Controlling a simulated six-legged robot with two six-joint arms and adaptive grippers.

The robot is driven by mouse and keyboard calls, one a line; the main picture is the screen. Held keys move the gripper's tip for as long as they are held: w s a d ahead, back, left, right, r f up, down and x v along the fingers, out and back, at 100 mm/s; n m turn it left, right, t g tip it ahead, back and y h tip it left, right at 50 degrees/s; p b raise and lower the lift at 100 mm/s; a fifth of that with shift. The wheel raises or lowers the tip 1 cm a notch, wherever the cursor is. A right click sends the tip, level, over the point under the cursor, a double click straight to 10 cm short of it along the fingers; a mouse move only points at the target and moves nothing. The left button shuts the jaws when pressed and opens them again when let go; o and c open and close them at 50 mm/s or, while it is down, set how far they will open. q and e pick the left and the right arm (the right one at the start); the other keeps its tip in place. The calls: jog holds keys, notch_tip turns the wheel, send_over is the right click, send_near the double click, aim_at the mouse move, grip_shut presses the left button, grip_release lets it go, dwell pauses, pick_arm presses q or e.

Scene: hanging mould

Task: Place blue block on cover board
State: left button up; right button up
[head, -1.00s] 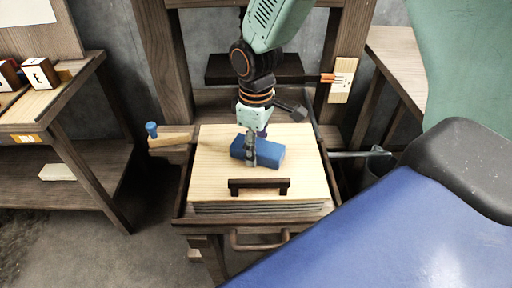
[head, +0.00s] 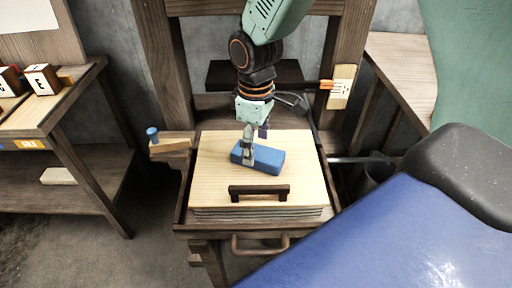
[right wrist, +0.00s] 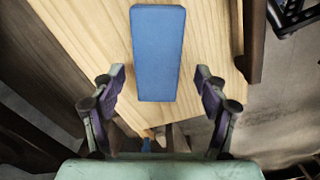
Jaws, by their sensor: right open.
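The blue block (head: 266,158) lies flat on the pale wooden cover board (head: 217,178), which has a dark handle (head: 259,190) near its front edge. My right gripper (head: 248,156) reaches down from above, at the left end of the block. In the right wrist view the blue block (right wrist: 158,55) lies on the board beyond my spread fingers (right wrist: 160,88), with a gap on each side of it. The right gripper is open and holds nothing. My left gripper is not in view.
The board tops a layered stack in a wooden frame (head: 182,212) with a front bar handle (head: 260,245). A blue-topped peg (head: 152,133) stands at left. A shelf with lettered blocks (head: 43,79) is further left. A dark bar (head: 345,159) sticks out at right.

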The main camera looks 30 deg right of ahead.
aim_at(256, 153)
notch_tip(256, 153, up, 9)
jog(key=p, duration=0.2)
jog(key=shift+f, duration=0.1)
dwell(0.4)
